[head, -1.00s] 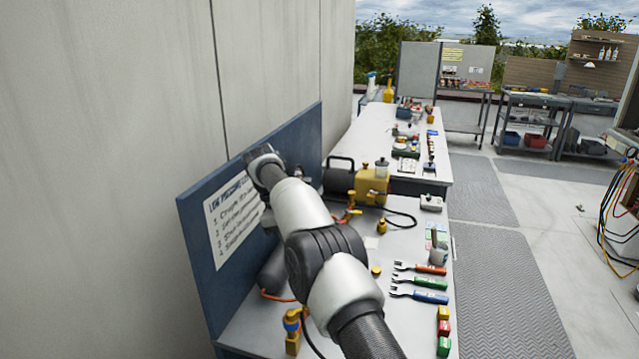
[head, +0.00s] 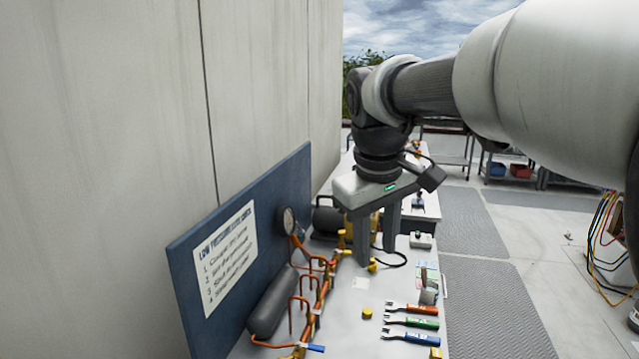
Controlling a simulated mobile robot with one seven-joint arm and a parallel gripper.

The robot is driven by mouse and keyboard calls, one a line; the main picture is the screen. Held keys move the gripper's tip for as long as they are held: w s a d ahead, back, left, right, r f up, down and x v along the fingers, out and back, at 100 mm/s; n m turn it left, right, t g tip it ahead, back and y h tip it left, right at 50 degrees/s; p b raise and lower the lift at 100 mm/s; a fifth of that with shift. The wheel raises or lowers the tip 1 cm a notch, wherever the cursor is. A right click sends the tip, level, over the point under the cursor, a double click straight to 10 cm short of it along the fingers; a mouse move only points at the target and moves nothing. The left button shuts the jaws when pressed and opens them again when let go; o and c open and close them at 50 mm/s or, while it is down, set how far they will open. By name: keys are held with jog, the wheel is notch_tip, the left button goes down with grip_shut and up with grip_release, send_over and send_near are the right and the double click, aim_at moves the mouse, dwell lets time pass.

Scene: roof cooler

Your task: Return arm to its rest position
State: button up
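My arm reaches in from the upper right in the head view and bends down at the wrist. My gripper (head: 376,255) points down over the white workbench (head: 345,305). Its two grey fingers stand apart, with a gap between them and nothing visibly held. It hangs near the copper pipework (head: 318,290) and its yellow valve fittings. Whether the fingertips touch anything below cannot be told. The gripper and arm hide part of the bench and the yellow pump behind.
A blue board (head: 183,270) with a printed sign (head: 227,255) and a round gauge (head: 287,220) stands at the left. A dark cylinder (head: 272,305) lies before it. Orange, green and blue-handled tools (head: 412,322) lie at right.

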jog(key=s+d+f+m+t, duration=0.1)
jog(key=s+d+f+m, duration=0.1)
jog(key=s, duration=0.7)
jog(key=s+d+f+m+t+p, duration=0.1)
jog(key=s+d+f+m, duration=0.1)
jog(key=s, duration=0.6)
jog(key=shift+s+d+f+m+t+y, duration=0.4)
jog(key=shift+f+m, duration=0.25)
jog(key=shift+m, duration=0.25)
